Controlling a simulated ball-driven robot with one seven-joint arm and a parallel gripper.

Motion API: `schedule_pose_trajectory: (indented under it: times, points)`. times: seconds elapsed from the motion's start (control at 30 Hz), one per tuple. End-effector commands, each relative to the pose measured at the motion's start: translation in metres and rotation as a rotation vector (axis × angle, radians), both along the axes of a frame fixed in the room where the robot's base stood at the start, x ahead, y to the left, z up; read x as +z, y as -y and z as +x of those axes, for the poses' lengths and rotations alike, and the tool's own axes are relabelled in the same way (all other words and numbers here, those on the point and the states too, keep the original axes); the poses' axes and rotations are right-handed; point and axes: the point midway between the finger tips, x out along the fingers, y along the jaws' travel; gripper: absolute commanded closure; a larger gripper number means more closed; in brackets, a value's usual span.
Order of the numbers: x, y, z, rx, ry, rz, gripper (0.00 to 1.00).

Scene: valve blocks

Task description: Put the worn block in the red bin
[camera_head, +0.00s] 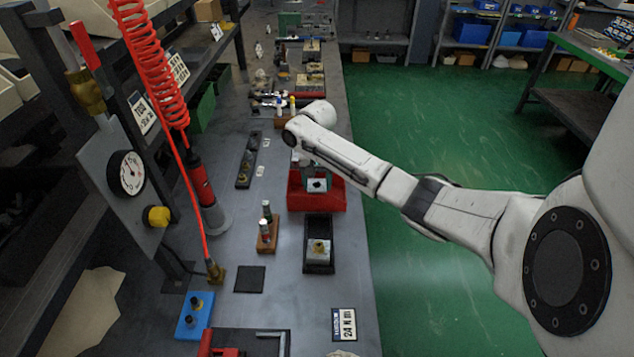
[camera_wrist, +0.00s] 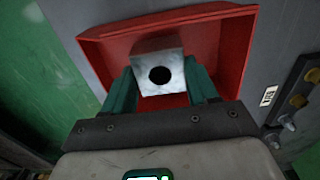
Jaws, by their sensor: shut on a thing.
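My gripper (camera_wrist: 160,78) has its two green fingers shut on a grey metal block (camera_wrist: 147,62) with a round dark hole in its face. The block is over the red bin (camera_wrist: 222,50), whose walls show on several sides of it in the wrist view. In the head view the red bin (camera_head: 318,201) stands on the bench under my gripper, and the block (camera_head: 316,184) shows at the bin's opening. I cannot tell whether the block touches the bin floor. Wear on the block is not clear.
A black tray with another metal block (camera_head: 318,248) stands in front of the bin. A wooden holder with bottles (camera_head: 267,233) and a blue block (camera_head: 194,316) are to the left. A red coiled hose (camera_head: 150,65) hangs at the left. Green floor lies to the right.

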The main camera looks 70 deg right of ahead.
Motion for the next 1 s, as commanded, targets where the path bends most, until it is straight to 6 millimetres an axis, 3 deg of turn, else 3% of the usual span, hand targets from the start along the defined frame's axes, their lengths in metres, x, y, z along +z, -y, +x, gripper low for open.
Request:
schedule_pose_trajectory:
  times: [0.47,0.5,0.73,1.0]
  points:
    - [-0.0095,0.0001,0.0004,0.001,0.002,-0.001,0.86]
    - [-0.0093,0.0001,0.0002,0.001,0.001,-0.001,0.38]
    - [-0.0091,0.0003,-0.0001,0.000,0.001,-0.001,0.16]
    - [-0.0068,0.0009,-0.0002,0.000,0.001,-0.003,0.16]
